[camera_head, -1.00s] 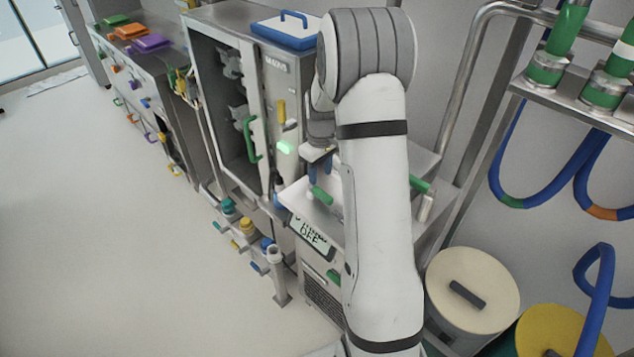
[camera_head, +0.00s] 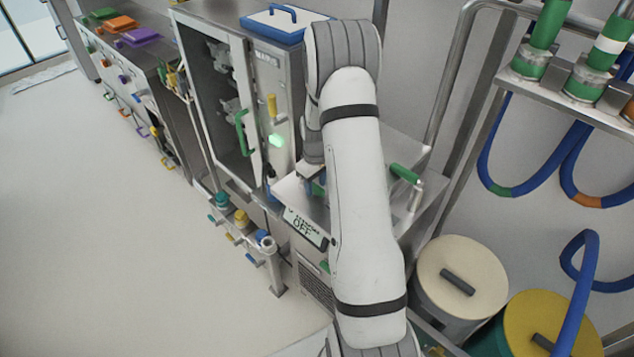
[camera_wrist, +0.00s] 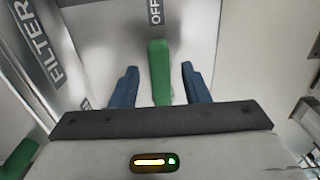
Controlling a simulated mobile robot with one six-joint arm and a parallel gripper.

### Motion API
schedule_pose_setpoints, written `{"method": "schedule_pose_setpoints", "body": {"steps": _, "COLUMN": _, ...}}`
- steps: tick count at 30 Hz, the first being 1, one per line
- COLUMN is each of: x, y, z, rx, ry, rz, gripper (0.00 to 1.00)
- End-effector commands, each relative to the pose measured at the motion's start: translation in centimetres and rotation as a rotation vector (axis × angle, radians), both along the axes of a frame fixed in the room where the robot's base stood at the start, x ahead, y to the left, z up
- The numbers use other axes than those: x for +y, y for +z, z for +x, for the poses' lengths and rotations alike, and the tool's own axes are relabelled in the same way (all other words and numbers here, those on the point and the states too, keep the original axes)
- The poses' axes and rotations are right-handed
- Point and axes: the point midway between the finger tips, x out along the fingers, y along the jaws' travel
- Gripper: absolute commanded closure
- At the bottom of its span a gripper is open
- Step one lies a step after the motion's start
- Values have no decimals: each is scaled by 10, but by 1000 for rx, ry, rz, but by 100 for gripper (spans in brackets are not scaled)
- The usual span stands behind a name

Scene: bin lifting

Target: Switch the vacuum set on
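The vacuum set is a steel unit with a sloped light top (camera_head: 290,189) and a front display (camera_head: 305,228) reading OFF. In the wrist view, a green lever (camera_wrist: 160,80) stands on the pale panel, with its end towards an "OFF" label (camera_wrist: 155,12). My gripper (camera_wrist: 159,68) is open. Its two blue fingers are on either side of the lever, with a gap visible on each side. In the head view, my gripper (camera_head: 316,186) is low over the unit's top, and my arm hides most of the lever there.
A "FILTER" label (camera_wrist: 38,45) and another green handle (camera_wrist: 17,160) lie left in the wrist view. A green-handled valve (camera_head: 405,174) stands right of my arm. A glass-door cabinet (camera_head: 222,100) is behind left. Lidded drums (camera_head: 462,275) stand right. Open floor (camera_head: 120,240) lies left.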

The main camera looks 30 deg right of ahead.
Motion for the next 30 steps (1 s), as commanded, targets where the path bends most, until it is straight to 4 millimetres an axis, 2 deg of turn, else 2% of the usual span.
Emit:
{"method": "schedule_pose_setpoints", "body": {"steps": 2, "x": 0, "y": 0, "z": 0, "rx": 0, "ry": 0, "rz": 0, "gripper": 64}}
{"method": "schedule_pose_setpoints", "body": {"steps": 15, "x": -1, "y": 0, "z": 0, "rx": 0, "ry": -1, "rz": 0, "gripper": 100}}
{"method": "schedule_pose_setpoints", "body": {"steps": 30, "x": 4, "y": 0, "z": 2, "rx": -1, "ry": 31, "rz": 0, "gripper": 100}}
